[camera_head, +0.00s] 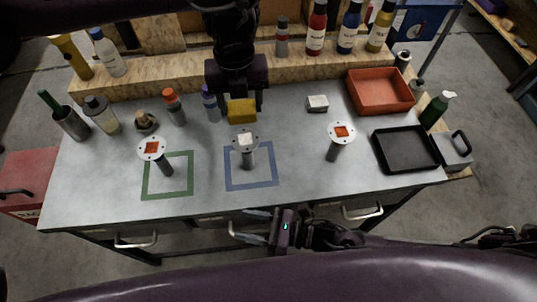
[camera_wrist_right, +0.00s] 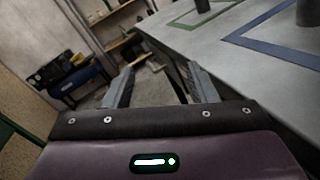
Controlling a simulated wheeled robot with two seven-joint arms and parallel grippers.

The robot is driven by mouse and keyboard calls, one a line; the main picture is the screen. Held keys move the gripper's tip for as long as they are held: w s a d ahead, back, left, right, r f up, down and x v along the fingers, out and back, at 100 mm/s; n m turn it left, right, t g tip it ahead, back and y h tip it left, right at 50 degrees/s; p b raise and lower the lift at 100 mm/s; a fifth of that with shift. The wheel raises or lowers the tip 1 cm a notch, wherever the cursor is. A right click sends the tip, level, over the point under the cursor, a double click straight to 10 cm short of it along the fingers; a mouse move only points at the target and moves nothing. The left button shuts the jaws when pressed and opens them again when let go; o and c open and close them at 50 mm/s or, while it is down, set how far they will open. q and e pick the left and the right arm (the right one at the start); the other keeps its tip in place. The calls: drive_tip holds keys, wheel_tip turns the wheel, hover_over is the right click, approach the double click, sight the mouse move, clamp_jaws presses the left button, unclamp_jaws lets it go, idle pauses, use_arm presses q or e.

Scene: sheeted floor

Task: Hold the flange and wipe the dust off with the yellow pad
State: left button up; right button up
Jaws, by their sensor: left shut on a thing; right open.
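My left gripper (camera_head: 241,97) is shut on the yellow pad (camera_head: 242,112), just behind the middle flange (camera_head: 238,136). That flange stands upright in the blue square outline, with a whitish patch on its disc. Whether the pad touches the disc I cannot tell. A second flange (camera_head: 143,153), with an orange-red patch, stands at the green square outline. A third flange (camera_head: 333,138), also with an orange-red patch, stands to the right. My right gripper (camera_head: 252,232) is open and empty by the table's front edge; its spread fingers show in the right wrist view (camera_wrist_right: 158,76).
The table (camera_head: 300,180) has clear room at its front. A black tray (camera_head: 405,152) and an orange bin (camera_head: 381,92) lie at the right. A small white block (camera_head: 317,103) lies at the back. Several bottles stand at the left and on the wooden shelf (camera_head: 150,78).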

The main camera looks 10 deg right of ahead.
use_arm(q)
drive_tip(key=shift+s, duration=0.1)
use_arm(e)
drive_tip(key=w+d+r+t, duration=0.1)
drive_tip(key=w, duration=0.1)
drive_tip(key=w+d+r+t+h, duration=0.1)
drive_tip(key=w+r, duration=0.1)
drive_tip(key=w, duration=0.1)
drive_tip(key=w+r+t+h, duration=0.1)
drive_tip(key=w+r, duration=0.1)
drive_tip(key=shift+w+d+r+t, duration=0.1)
drive_tip(key=shift+w+d+t, duration=0.1)
drive_tip(key=shift+d+t, duration=0.2)
drive_tip(key=w+d+r+t+h, duration=0.1)
drive_tip(key=w+d+r+m+t+h, duration=0.1)
drive_tip(key=w+r, duration=0.1)
drive_tip(key=w+d+r+t, duration=0.1)
drive_tip(key=w+r, duration=0.1)
drive_tip(key=shift+w+d+m+t+h, duration=0.25)
drive_tip(key=shift+d+m+t+h, duration=0.05)
drive_tip(key=shift+m+t+h, duration=0.1)
approach(252, 160)
drive_tip(key=x, duration=0.4)
drive_tip(key=shift+f, duration=0.1)
drive_tip(key=x, duration=0.7)
drive_tip(key=shift+w+a+r, duration=0.2)
drive_tip(key=shift+w, duration=0.05)
